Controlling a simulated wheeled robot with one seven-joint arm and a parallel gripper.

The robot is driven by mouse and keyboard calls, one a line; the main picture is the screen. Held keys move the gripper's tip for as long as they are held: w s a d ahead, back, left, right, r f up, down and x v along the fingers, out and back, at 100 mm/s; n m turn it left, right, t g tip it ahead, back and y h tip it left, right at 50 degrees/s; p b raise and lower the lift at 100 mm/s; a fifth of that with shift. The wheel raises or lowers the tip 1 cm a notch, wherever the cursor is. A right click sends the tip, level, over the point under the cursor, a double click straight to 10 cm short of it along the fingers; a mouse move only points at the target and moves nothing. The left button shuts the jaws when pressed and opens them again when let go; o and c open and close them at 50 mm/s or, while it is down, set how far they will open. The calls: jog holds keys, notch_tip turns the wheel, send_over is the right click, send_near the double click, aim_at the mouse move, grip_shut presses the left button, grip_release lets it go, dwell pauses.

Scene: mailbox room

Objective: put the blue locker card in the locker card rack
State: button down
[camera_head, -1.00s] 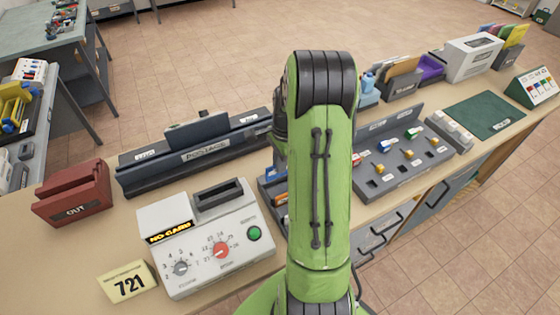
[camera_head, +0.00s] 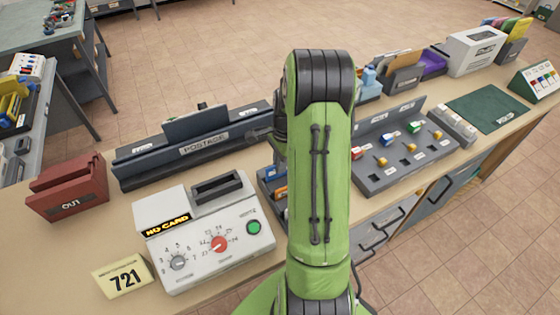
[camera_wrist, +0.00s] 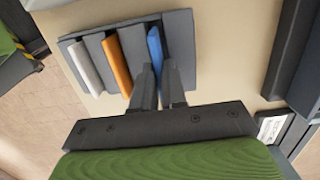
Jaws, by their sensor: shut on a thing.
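The blue locker card (camera_wrist: 155,45) stands on edge between the fingertips of my gripper (camera_wrist: 158,75) in the wrist view. My gripper is shut on it. The card is at the right-hand part of the grey card rack (camera_wrist: 184,45), beside an orange card (camera_wrist: 117,64) and a white card (camera_wrist: 86,68). I cannot tell how deep the blue card sits in its slot, as the fingers cover its lower part. In the head view the rack (camera_head: 266,192) is mostly hidden behind my green arm, and the fingertips are hidden too.
Left of the rack stands a white machine (camera_head: 205,235) with dials and a "NO CARD" display. The dark postage holder (camera_head: 205,150) is behind it. A grey key tray (camera_head: 400,155) is to the right. A red OUT tray (camera_head: 68,190) is at far left.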

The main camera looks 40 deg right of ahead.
jog(key=shift+f+b, duration=0.35)
jog(key=shift+f, duration=0.4)
jog(key=c, duration=1.1)
grip_release()
jog(key=shift+r, duration=0.1)
jog(key=shift+r, duration=0.1)
notch_tip(320, 180, up, 7)
jog(key=p, duration=0.6)
